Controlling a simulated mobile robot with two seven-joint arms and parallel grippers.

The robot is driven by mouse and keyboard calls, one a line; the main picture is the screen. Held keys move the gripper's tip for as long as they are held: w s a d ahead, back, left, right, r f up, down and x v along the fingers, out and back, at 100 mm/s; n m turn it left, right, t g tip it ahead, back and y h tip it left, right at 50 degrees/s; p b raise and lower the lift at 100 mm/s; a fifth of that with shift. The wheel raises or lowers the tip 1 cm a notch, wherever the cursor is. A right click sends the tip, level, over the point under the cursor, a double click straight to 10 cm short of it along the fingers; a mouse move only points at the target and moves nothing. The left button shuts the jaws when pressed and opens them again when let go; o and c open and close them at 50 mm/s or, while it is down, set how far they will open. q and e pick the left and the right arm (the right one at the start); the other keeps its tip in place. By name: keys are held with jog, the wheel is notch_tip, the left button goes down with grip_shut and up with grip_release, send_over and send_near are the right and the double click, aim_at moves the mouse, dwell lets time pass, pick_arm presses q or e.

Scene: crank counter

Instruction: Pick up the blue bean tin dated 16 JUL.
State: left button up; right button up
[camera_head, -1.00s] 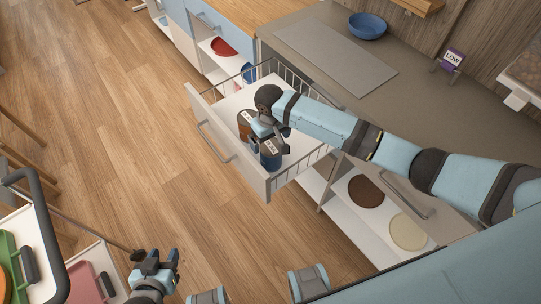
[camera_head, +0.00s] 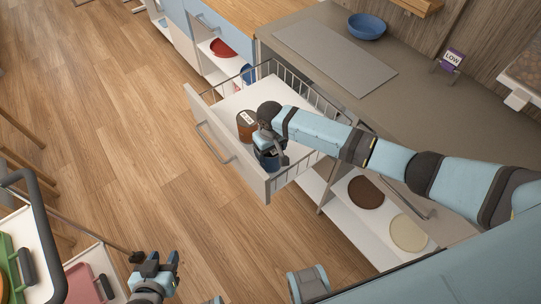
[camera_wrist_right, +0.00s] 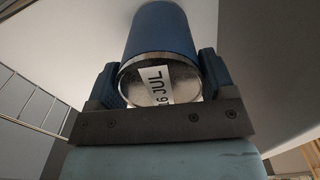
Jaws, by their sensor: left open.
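The blue tin (camera_head: 268,160) stands in the front corner of the open drawer. In the right wrist view the blue tin (camera_wrist_right: 162,35) shows a silver lid with a label reading 16 JUL. My right gripper (camera_head: 270,149) is above it; in the wrist view its fingers (camera_wrist_right: 161,80) lie along both sides of the tin's lid end and appear closed against it. In the head view the hand hides part of the tin. My left gripper (camera_head: 157,260) is open and empty, low at the left, far from the drawer.
A brown tin (camera_head: 246,126) stands close beside the blue tin. The drawer (camera_head: 228,145) has a tall front panel and wire sides. A counter (camera_head: 430,105) with a blue bowl (camera_head: 367,26) lies behind. A cart (camera_head: 45,250) with trays is at lower left.

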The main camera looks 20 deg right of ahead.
jog(key=c, duration=0.4)
jog(key=shift+o, duration=0.2)
jog(key=shift+r, duration=0.1)
